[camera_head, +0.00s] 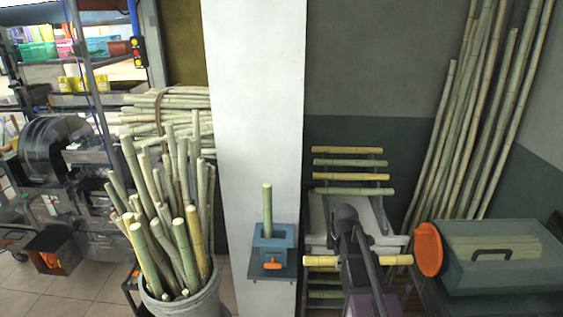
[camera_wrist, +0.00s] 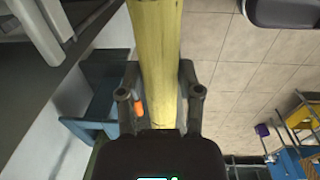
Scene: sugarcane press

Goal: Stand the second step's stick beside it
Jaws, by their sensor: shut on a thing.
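My gripper (camera_wrist: 159,78) is shut on a yellow cane stick (camera_wrist: 157,35), which runs between its fingers. In the head view the yellow stick (camera_head: 323,261) lies level across in front of the rack, with my arm hiding its middle. Its left end is near the blue holder (camera_head: 262,243), apart from it. A green stick (camera_head: 267,208) stands upright in that holder. The blue holder, with an orange knob, also shows in the wrist view (camera_wrist: 100,107), left of the held stick. My fingertips are hidden in the head view.
A rack (camera_head: 318,212) behind my arm bears several yellow and green sticks crosswise. A white pillar (camera_head: 258,110) rises behind the holder. A bucket (camera_head: 190,303) of canes stands left. A clear-covered box (camera_head: 495,275) with an orange disc stands right; tall canes lean behind it.

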